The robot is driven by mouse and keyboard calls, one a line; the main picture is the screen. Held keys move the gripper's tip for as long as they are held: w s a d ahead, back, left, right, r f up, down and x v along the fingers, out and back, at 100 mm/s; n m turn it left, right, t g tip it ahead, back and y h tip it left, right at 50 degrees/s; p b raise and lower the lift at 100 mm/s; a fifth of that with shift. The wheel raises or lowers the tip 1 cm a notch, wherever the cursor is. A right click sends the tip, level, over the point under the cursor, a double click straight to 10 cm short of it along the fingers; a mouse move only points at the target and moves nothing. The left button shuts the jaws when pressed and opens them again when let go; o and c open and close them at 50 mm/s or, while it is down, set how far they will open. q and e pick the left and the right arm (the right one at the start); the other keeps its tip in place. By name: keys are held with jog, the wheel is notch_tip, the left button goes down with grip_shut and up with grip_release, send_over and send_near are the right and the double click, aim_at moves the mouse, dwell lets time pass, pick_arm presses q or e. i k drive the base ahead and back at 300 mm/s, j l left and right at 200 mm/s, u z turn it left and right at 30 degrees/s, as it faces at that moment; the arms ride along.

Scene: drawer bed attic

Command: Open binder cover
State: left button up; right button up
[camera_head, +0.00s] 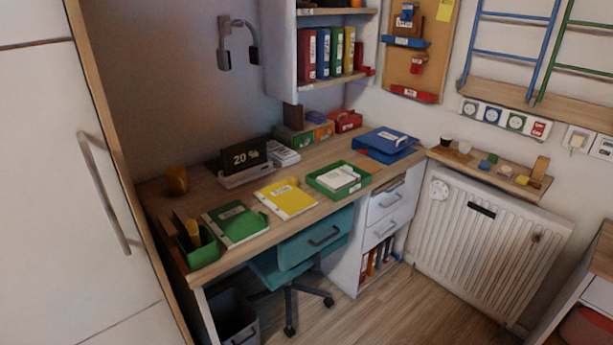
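A blue binder (390,139) with a white label lies at the back right of the desk, near the wall corner. It looks closed or nearly so, and a blue edge shows under its front; I cannot tell more at this size. A green folder (235,224) and a yellow folder (285,199) lie flat and closed along the front of the desk. Several coloured binders (322,54) stand upright on the wall shelf. I cannot tell from the picture which one the task means. Neither of my grippers is in view.
The wooden desk (230,253) also holds a green tray (338,179) with papers, a dark 20 % sign (244,156) and a green pen box (199,249). A teal chair (316,240) stands at its front. A white radiator (480,235) is to the right. Floor is free before the drawers.

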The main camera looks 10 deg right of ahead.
aim_at(384, 139)
jog(key=i+l+z, duration=0.15)
jog(key=z, duration=0.5)
jog(key=i+l+z, duration=0.1)
jog(key=i+z, duration=0.2)
jog(key=i, duration=0.2)
jog(key=i+z, duration=0.35)
jog(key=i, duration=0.15)
